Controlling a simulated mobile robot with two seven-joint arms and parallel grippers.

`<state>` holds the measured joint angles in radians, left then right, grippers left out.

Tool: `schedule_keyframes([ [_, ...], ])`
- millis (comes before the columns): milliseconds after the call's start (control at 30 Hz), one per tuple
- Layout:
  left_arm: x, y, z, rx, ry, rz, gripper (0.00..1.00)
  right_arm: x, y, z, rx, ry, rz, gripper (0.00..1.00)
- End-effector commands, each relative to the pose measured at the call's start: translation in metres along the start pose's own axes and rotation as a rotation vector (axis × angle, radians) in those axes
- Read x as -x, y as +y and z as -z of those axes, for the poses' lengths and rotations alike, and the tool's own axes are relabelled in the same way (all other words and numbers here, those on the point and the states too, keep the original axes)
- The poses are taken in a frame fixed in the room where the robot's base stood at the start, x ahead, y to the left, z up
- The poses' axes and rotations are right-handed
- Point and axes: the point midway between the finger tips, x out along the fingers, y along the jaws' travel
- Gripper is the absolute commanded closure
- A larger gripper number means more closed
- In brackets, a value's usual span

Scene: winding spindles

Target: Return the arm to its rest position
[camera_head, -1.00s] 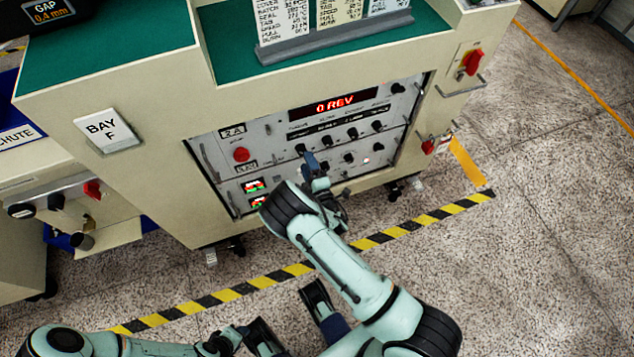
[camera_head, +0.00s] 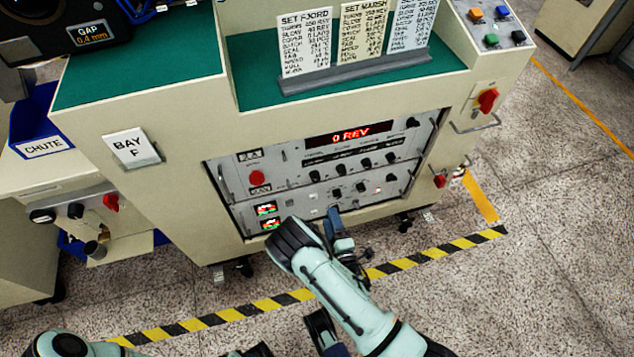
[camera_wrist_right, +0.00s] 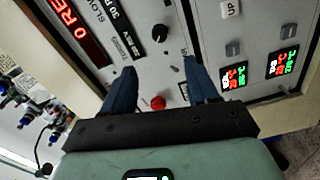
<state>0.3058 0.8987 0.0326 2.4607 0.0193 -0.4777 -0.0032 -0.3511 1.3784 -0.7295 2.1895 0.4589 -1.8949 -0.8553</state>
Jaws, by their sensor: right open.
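My right gripper (camera_head: 338,228) is in front of the lower part of the control panel (camera_head: 290,163) in the head view. My pale green right arm reaches up to it from the bottom right. In the right wrist view the two blue fingers of the gripper (camera_wrist_right: 160,75) stand apart with nothing between them. The panel's knobs and a red button (camera_wrist_right: 158,103) show beyond them. At the bottom edge of the head view, dark parts of my left gripper (camera_head: 290,340) show, mostly cut off by the frame.
The beige cabinet (camera_head: 185,195) carries the panel, whose display (camera_head: 350,133) reads 0 REV. A red switch (camera_head: 488,100) and a metal handle stick out at its right. A yellow-black floor stripe (camera_head: 270,304) runs in front. Speckled floor lies open at the right.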

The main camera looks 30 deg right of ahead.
Motion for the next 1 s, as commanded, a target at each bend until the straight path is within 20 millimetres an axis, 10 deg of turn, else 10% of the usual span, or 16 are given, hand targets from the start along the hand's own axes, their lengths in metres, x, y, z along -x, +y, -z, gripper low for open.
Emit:
schedule_keyframes([
  [367, 0.018, 0.005, -0.005, -0.001, -0.010, 0.000, 0.57, 0.013, -0.009, -0.023, -0.135, -0.137, 0.136, 0.41],
  [567, 0.066, 0.018, -0.019, -0.003, -0.055, 0.002, 0.57, 0.092, -0.047, -0.047, -0.620, -0.588, 0.561, 0.41],
  [800, 0.117, 0.035, -0.030, -0.006, -0.113, 0.005, 0.57, 0.205, -0.034, 0.026, -1.134, -1.109, 1.049, 0.41],
  [1000, 0.140, 0.044, -0.032, -0.009, -0.137, 0.006, 0.57, 0.247, 0.007, 0.077, -1.280, -1.333, 1.286, 0.41],
])
